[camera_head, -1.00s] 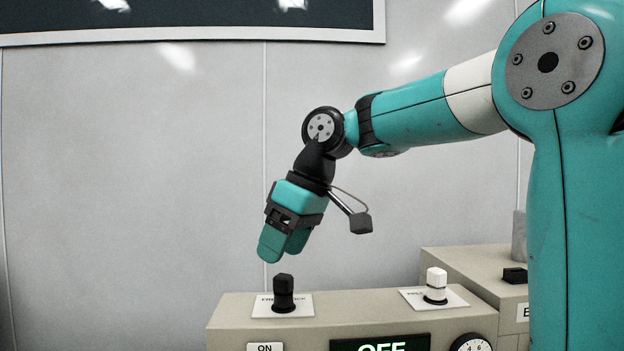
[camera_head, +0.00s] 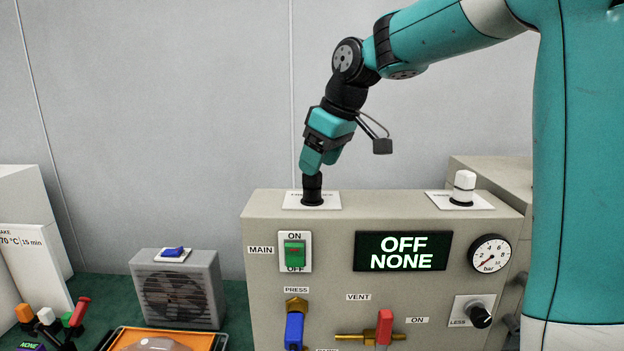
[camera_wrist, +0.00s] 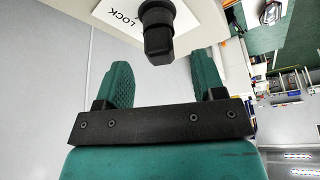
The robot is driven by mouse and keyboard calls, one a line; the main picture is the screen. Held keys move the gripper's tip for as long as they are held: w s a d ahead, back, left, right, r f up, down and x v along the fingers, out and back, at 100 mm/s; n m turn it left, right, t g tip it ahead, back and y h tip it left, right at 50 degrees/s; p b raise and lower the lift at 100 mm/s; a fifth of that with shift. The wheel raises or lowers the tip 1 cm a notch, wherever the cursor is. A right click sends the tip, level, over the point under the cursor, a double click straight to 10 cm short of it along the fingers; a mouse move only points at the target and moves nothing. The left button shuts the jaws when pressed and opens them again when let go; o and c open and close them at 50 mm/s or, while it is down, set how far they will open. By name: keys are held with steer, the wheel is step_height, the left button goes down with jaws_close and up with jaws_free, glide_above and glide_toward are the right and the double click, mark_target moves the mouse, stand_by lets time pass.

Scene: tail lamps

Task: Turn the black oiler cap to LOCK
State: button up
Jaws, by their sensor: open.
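The black oiler cap (camera_head: 312,190) stands upright on a white label plate (camera_head: 330,201) on top of the beige machine housing. It also shows in the wrist view (camera_wrist: 158,32), where the word LOCK is readable on the plate to its left. The cap and my gripper hide part of the plate's lettering in the head view. My gripper (camera_head: 318,168) is open and tilted, with its fingertips right at the cap's top. In the wrist view my gripper's (camera_wrist: 162,68) two green fingers are apart, the cap's end showing between and beyond their tips. I cannot tell whether they touch it.
A white cap (camera_head: 464,186) stands on its own plate to the right. A fan box (camera_head: 178,290) stands left.

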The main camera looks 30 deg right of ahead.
steer(key=shift+p+x, duration=0.3)
steer(key=shift+x, duration=2)
steer(key=c, duration=1)
steer(key=shift+o, duration=0.2)
steer(key=shift+a+f+m+h+b, duration=0.1)
steer(key=shift+m+h+b, duration=0.25)
steer(key=shift+m, duration=0.65)
steer(key=m+h, duration=0.1)
steer(key=m, duration=0.1)
steer(key=shift+m, duration=0.3)
steer(key=o, duration=1.1)
steer(key=shift+c, duration=0.2)
steer(key=b+v, duration=0.1)
steer(key=v, duration=1.6)
steer(key=shift+s, duration=0.3)
